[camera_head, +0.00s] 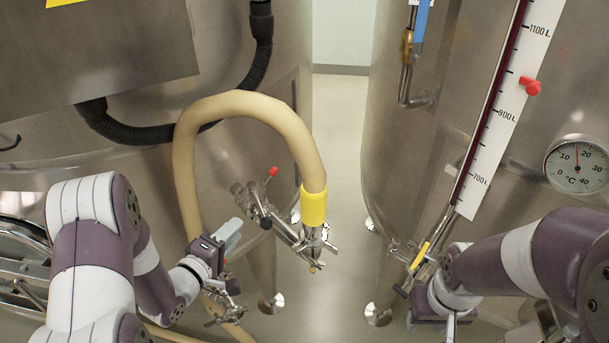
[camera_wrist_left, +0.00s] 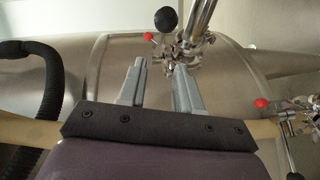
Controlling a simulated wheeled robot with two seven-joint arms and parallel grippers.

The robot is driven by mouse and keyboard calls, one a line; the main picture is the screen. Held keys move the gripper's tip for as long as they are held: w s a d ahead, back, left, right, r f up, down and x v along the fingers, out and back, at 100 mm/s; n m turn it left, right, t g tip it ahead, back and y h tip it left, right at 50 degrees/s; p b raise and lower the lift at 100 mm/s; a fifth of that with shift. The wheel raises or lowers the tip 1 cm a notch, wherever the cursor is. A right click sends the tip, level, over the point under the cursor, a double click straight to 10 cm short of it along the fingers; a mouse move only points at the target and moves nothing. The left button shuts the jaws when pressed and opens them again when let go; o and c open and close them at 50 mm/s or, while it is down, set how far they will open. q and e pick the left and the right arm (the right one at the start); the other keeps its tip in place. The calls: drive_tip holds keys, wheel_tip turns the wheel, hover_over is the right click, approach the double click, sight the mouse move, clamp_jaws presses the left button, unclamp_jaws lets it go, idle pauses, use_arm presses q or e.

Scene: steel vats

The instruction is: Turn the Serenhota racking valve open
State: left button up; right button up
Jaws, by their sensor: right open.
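A steel valve assembly (camera_head: 290,228) with a red-tipped handle (camera_head: 272,171) stands out from the lower wall of the left vat. Which valve is the Serenhota one I cannot tell, as no name is readable. My left gripper (camera_head: 232,232) is just left of this assembly; the left wrist view shows its two grey fingers (camera_wrist_left: 160,68) apart with nothing between them. Beyond the fingertips are steel fittings with a red tip (camera_wrist_left: 148,37) and a black ball knob (camera_wrist_left: 167,19). My right gripper (camera_head: 428,318) is open, low beside the right vat, partly hidden by its wrist.
A beige hose (camera_head: 245,103) with a yellow collar (camera_head: 313,207) arches down to the valve assembly. A black corrugated hose (camera_head: 150,133) crosses the left vat (camera_head: 110,40). On the right vat are a level scale (camera_head: 508,105), a thermometer (camera_head: 577,167) and a yellow-handled fitting (camera_head: 420,255). Floor shows between the vats.

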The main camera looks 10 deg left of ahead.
sight(260, 206)
use_arm(q)
drive_tip(key=p+x, duration=0.1)
drive_tip(key=x, duration=0.9)
drive_tip(key=shift+w+d+f, duration=0.1)
drive_tip(key=shift+w+d, duration=0.2)
drive_tip(key=shift+w, duration=0.05)
drive_tip(key=shift+w+a+p, duration=0.1)
drive_tip(key=shift+w+p, duration=0.15)
drive_tip(key=shift+p, duration=0.05)
use_arm(e)
drive_tip(key=shift+s+a+r, duration=0.1)
drive_tip(key=shift+a+r, duration=0.1)
drive_tip(key=shift+r, duration=0.4)
drive_tip(key=shift+s+a+r, duration=0.1)
drive_tip(key=shift+a+r, duration=0.1)
drive_tip(key=shift+r, duration=0.35)
use_arm(q)
drive_tip(key=shift+w, duration=0.1)
drive_tip(key=shift+c, duration=1.2)
drive_tip(key=shift+f, duration=0.1)
clamp_jaws()
use_arm(e)
drive_tip(key=shift+w+d, duration=0.1)
